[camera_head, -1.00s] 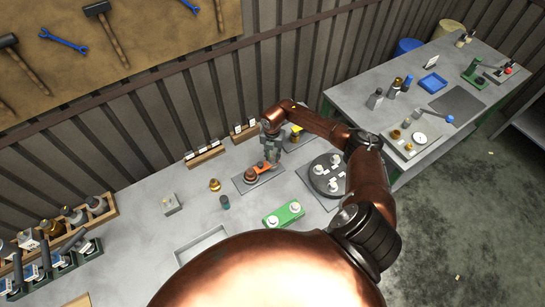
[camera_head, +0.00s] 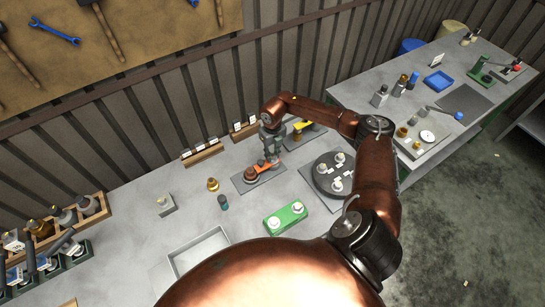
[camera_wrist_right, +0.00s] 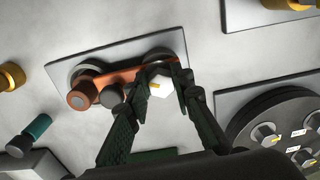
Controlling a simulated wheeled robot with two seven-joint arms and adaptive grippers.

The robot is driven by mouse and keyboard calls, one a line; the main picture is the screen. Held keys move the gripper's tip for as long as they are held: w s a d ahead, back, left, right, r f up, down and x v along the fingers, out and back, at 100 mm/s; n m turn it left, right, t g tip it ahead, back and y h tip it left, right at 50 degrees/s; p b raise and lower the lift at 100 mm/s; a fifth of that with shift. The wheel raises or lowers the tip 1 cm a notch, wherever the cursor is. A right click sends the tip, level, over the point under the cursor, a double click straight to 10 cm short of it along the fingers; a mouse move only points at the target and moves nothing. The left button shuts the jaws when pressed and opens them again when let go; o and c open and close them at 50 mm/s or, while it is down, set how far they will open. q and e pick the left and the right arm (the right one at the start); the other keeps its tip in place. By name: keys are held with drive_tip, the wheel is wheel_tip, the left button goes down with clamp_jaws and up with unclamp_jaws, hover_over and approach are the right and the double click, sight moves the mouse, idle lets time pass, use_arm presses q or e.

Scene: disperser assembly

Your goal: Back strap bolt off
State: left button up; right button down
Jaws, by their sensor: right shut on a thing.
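The orange strap (camera_head: 265,165) lies across the round fixture on a grey plate (camera_head: 246,187), and both also show in the right wrist view, the strap (camera_wrist_right: 126,80) and the plate (camera_wrist_right: 172,40). A bolt with a white hex head (camera_wrist_right: 159,88) is at the strap's right end. My right gripper (camera_wrist_right: 165,80) is shut on this bolt, with one dark finger on each side of the head. In the head view my right gripper (camera_head: 272,157) hides the bolt. A copper-coloured knob (camera_wrist_right: 82,95) and a dark knob (camera_wrist_right: 110,97) are at the strap's other end. My left gripper is not in view.
A dark round disc (camera_head: 316,187) with white pieces is right of the plate. A green block (camera_head: 286,218) is in front. Small racks (camera_head: 203,152) line the back.

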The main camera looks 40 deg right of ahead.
sight(272, 156)
drive_tip(key=shift+n+b, duration=0.9)
drive_tip(key=shift+n, duration=0.8)
drive_tip(key=c, duration=1.7)
unclamp_jaws()
drive_tip(key=shift+a, duration=0.1)
drive_tip(key=shift+r, duration=0.1)
wheel_tip(272, 156, up, 12)
drive_tip(key=shift+f, duration=0.1)
